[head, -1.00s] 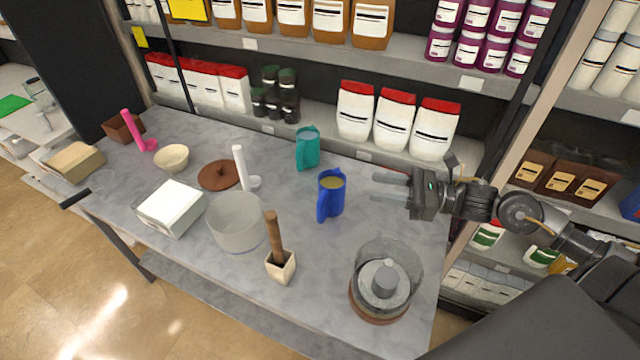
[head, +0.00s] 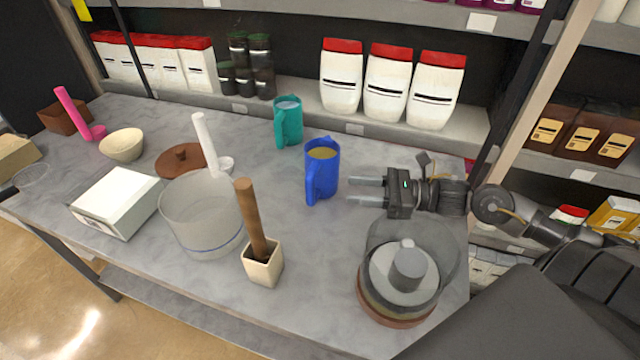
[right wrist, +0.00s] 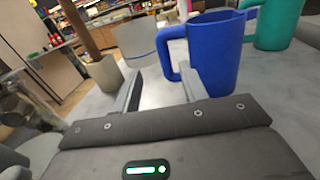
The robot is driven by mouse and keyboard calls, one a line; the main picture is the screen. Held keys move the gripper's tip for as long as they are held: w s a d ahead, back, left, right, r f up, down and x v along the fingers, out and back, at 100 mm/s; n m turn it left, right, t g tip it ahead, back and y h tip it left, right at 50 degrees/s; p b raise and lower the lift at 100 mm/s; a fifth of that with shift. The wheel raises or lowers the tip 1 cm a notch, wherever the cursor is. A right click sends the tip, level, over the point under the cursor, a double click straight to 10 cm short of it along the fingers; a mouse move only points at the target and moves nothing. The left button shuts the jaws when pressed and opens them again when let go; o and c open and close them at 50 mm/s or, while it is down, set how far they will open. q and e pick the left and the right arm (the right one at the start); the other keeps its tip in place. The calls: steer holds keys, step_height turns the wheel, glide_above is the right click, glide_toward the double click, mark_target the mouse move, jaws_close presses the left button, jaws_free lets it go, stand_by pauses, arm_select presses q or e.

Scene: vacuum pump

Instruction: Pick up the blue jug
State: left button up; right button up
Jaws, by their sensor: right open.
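The blue jug (head: 323,172) stands upright on the grey table, with a yellowish content showing at its top. Its handle faces left and toward the front in the head view. My right gripper (head: 350,190) is open and empty, just right of the jug, with its fingers pointing left at it. In the right wrist view the jug (right wrist: 216,55) stands close beyond the open fingers (right wrist: 165,82), with its handle near the right finger. I cannot tell whether they touch. My left gripper is not in view.
A teal jug (head: 288,122) stands behind the blue one. A clear round vessel with a grey core (head: 405,270) stands in front of my right gripper. A mortar with wooden pestle (head: 262,262) and a clear bowl (head: 200,215) stand to the left. Shelves (head: 460,150) line the back.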

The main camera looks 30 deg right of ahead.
mark_target(311, 186)
steer(key=shift+w+a+p, duration=0.35)
steer(key=shift+w+a, duration=0.05)
steer(key=shift+a, duration=0.05)
steer(key=p+x, duration=0.1)
steer(key=x, duration=0.2)
steer(key=shift+w+a, duration=0.15)
steer(key=shift+a, duration=0.05)
steer(key=shift+w+a+f, duration=0.15)
steer(key=shift+w+a, duration=0.1)
steer(key=shift+a, duration=0.15)
steer(key=shift+w+a+p, duration=0.1)
steer(key=shift+p, duration=0.2)
steer(key=p+x, duration=0.2)
steer(key=x, duration=0.2)
steer(key=shift+w+p, duration=0.4)
steer(key=shift+w+a+f, duration=0.1)
steer(key=shift+a+f, duration=0.05)
steer(key=shift+a, duration=0.1)
steer(key=shift+c, duration=0.4)
